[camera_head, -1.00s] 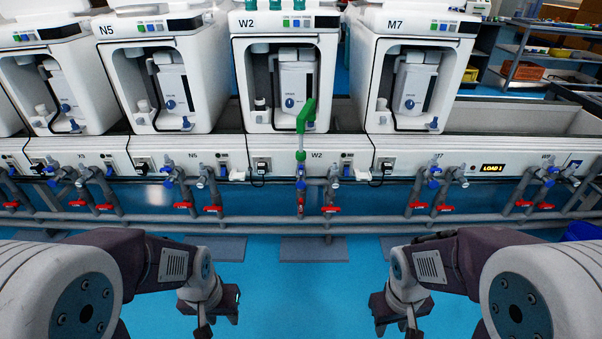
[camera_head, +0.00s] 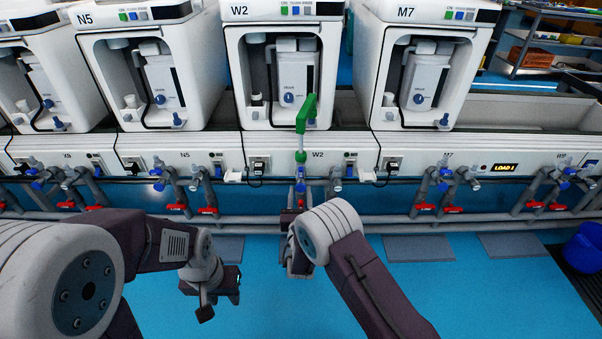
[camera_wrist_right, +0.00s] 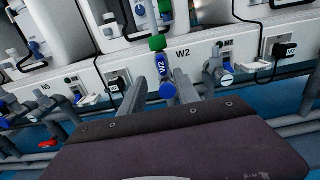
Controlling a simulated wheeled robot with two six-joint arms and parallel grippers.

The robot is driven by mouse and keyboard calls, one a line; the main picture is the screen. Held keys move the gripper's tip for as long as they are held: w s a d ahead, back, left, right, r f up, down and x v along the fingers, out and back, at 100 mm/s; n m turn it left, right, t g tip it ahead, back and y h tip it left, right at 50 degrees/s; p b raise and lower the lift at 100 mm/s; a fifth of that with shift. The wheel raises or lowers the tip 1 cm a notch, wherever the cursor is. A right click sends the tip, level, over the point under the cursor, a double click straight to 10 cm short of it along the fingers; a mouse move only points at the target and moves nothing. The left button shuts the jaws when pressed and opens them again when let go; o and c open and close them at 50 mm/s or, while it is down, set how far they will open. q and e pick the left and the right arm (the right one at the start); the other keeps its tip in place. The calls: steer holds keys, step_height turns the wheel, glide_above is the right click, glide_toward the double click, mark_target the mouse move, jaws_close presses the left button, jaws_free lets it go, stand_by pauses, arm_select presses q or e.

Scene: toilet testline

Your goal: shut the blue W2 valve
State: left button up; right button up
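The W2 station has a green-handled fitting (camera_head: 304,115) rising from its front. A blue valve (camera_head: 300,187) sits on the pipe below it. In the right wrist view the blue valve (camera_wrist_right: 168,90) faces me with a round end, below a green collar and a blue W2 tag (camera_wrist_right: 162,66). My right gripper (camera_head: 296,208) is raised in front of the W2 pipe, just below the valve. Its own wrist hides much of it, and its dark body fills the bottom of the wrist view; I cannot see contact. My left gripper (camera_head: 210,292) hangs low over the floor, away from the valves.
A second W2 pipe fitting (camera_head: 335,178) stands close to the right. Similar blue valves line the rail at N5 (camera_head: 158,178) and M7 (camera_head: 442,178), with red handles below. A horizontal grey pipe (camera_head: 400,222) runs low.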

mark_target(301, 174)
steer(key=w+b, duration=0.4)
steer(key=w, duration=0.4)
steer(key=shift+w+d+f+b, duration=0.1)
steer(key=shift+w+f+b, duration=0.05)
steer(key=shift+w+b, duration=0.25)
steer(key=shift+w, duration=0.25)
jaws_close()
